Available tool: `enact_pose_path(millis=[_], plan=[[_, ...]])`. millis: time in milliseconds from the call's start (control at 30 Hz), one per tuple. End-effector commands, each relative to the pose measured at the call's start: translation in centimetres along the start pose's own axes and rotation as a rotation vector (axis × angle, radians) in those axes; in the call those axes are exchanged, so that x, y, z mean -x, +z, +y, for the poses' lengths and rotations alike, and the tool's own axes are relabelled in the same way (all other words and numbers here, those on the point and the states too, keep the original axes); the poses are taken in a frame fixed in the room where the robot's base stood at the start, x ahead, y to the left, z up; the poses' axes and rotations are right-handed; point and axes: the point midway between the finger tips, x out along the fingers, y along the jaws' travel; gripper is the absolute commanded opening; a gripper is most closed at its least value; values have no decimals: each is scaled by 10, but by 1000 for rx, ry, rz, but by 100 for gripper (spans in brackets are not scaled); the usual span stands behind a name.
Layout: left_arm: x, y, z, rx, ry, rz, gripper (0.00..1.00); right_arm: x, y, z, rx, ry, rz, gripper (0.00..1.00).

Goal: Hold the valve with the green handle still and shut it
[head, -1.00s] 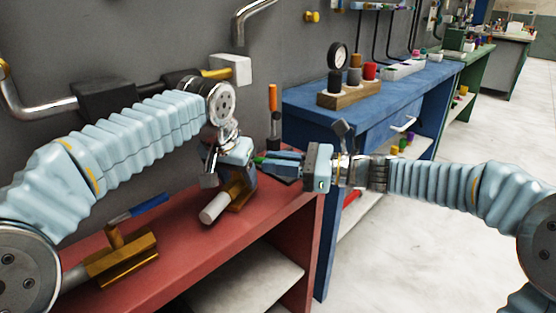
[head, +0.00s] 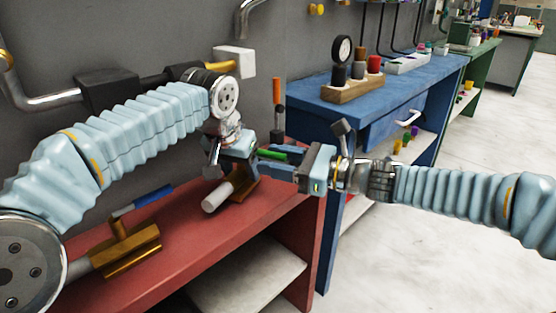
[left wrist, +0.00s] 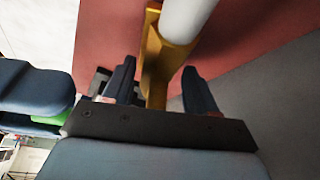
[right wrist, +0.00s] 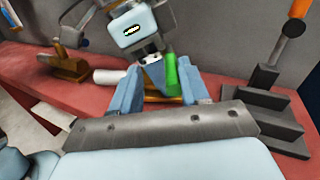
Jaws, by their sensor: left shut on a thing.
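The green-handled valve has a brass body (head: 244,190) and a pale pipe stub (head: 217,197) over the red bench. My left gripper (head: 235,172) points down around the body and is shut on it; the left wrist view shows the brass body (left wrist: 152,65) between its fingers. The green handle (head: 272,155) points right, toward my right gripper (head: 265,160). In the right wrist view the handle (right wrist: 172,72) stands between the open fingers of my right gripper (right wrist: 157,80), closer to the right finger. Whether it touches that finger I cannot tell.
A second brass valve (head: 128,250) with a blue handle (head: 142,200) lies left on the red bench (head: 190,245). An orange-handled tool (head: 277,95) stands behind in a dark stepped holder (right wrist: 265,115). A blue bench (head: 390,85) stands to the right.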

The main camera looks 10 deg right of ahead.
Motion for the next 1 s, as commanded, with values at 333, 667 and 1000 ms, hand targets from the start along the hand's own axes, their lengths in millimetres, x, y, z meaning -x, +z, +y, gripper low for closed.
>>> enact_pose_path(millis=[333, 667, 1000], plan=[[-2, 2, 2, -4, 3, -9, 6, 7, 0, -2, 1, -4, -1, 42], [-1, 2, 2, -5, 3, -9, 5, 76, 0, -2, 1, -8, -1, 42], [-1, 2, 2, -5, 2, -9, 5, 119, 0, -1, 0, -3, 0, 42]])
